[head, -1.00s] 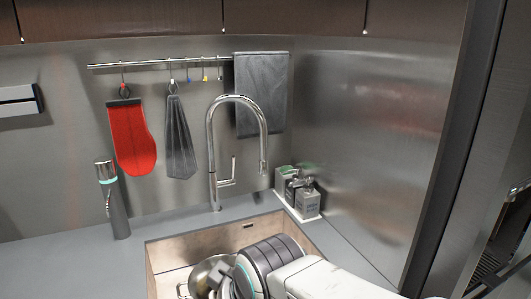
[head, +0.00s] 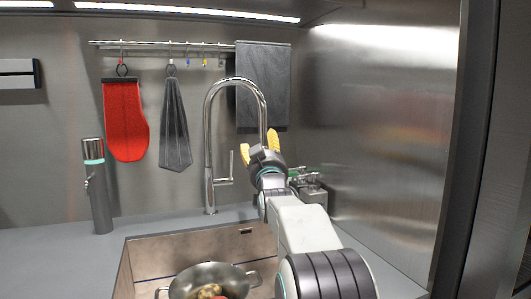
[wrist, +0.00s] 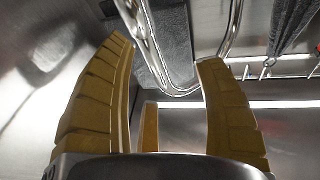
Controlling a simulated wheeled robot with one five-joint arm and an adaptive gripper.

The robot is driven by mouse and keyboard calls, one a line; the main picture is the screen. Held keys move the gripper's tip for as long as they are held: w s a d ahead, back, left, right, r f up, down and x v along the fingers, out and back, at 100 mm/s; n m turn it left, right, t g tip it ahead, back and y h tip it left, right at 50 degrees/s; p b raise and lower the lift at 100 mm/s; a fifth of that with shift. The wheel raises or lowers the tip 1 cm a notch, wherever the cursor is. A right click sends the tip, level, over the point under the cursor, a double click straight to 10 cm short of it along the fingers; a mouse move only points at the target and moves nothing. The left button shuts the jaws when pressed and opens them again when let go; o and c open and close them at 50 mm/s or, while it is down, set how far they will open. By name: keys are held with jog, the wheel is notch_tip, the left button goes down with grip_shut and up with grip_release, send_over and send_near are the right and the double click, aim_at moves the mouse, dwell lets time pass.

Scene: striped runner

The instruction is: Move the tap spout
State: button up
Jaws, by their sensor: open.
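The chrome tap with its arched spout (head: 236,80) stands behind the sink, its lever on the right of the body. The spout's outlet end hangs down on the right, just at my gripper (head: 260,143). My gripper's yellow fingers are open and raised beside the spout's lower end, which they partly hide. In the wrist view the spout (wrist: 180,90) shows as a curved tube beyond and between the open fingers of my gripper (wrist: 165,52). I cannot tell whether a finger touches the spout.
The sink (head: 140,262) holds a metal pan (head: 205,275) with food in it. A dark flask (head: 97,190) stands on the left counter. A red mitt (head: 124,120) and grey cloths hang from a rail. Small bottles (head: 310,190) stand right of the tap, near the steel side wall.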

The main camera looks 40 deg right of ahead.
aim_at(265, 135)
jog(key=shift+d+t+h+b, duration=0.35)
jog(key=shift+d+t+h, duration=0.05)
jog(key=shift+d, duration=0.45)
jog(key=shift+w+d+r, duration=0.2)
jog(key=shift+d+r, duration=0.05)
jog(key=shift+p+x, duration=0.8)
jog(key=shift+x, duration=2.55)
jog(key=shift+c, duration=0.4)
grip_shut()
